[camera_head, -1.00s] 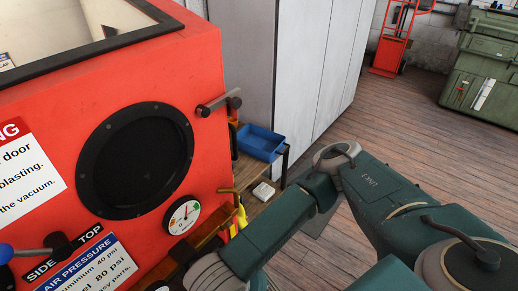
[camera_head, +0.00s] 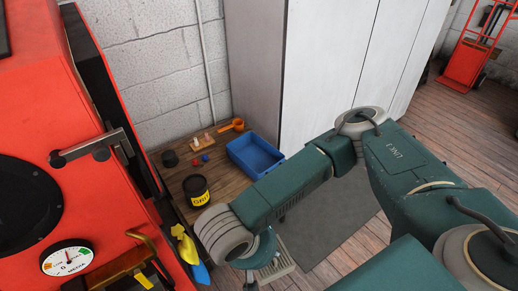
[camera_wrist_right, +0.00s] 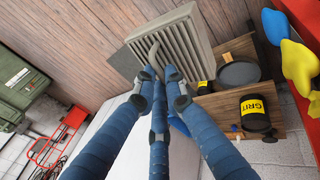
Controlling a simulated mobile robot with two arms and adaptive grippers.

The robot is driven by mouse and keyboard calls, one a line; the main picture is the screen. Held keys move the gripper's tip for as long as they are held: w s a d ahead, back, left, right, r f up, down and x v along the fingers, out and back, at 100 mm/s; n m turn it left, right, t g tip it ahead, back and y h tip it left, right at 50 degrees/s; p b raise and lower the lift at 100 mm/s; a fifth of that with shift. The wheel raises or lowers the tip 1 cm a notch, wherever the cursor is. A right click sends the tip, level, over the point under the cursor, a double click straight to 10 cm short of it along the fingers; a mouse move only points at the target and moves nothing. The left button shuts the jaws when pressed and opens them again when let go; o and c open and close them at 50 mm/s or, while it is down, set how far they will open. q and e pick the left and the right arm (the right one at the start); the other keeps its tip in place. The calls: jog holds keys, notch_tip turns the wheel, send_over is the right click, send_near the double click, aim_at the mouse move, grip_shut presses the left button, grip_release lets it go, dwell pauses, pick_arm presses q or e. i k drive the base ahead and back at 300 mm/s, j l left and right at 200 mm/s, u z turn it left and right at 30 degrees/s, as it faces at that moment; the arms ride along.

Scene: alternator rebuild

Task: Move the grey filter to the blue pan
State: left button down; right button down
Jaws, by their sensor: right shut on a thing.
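The grey filter (camera_wrist_right: 172,48), a ribbed rectangular panel, is held in my right gripper (camera_wrist_right: 158,88). In the head view the filter (camera_head: 277,268) shows partly below my right forearm, beside the bench and above the floor. The blue pan (camera_head: 256,154) is an open rectangular tray on the wooden bench, farther back than the filter and apart from it. In the wrist view only a bit of blue shows behind the fingers. My left gripper is not in view.
The wooden bench (camera_head: 226,178) also holds a black GRIT tub (camera_head: 197,190), a dark round item (camera_head: 170,158) and small coloured parts. The red cabinet (camera_head: 95,190) stands left, and a grey locker (camera_head: 330,70) stands behind the pan.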

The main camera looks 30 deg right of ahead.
aim_at(260, 165)
jog(key=i+l+u, duration=0.1)
jog(key=l, duration=0.2)
jog(key=i+l+u, duration=0.25)
jog(key=l, duration=0.4)
jog(key=i+l+u, duration=0.25)
jog(key=l, duration=0.5)
jog(key=i+l+u, duration=0.1)
jog(key=i+l, duration=0.25)
jog(key=k+l, duration=0.2)
jog(key=k+l+u, duration=0.1)
jog(key=l, duration=0.3)
jog(key=k, duration=0.1)
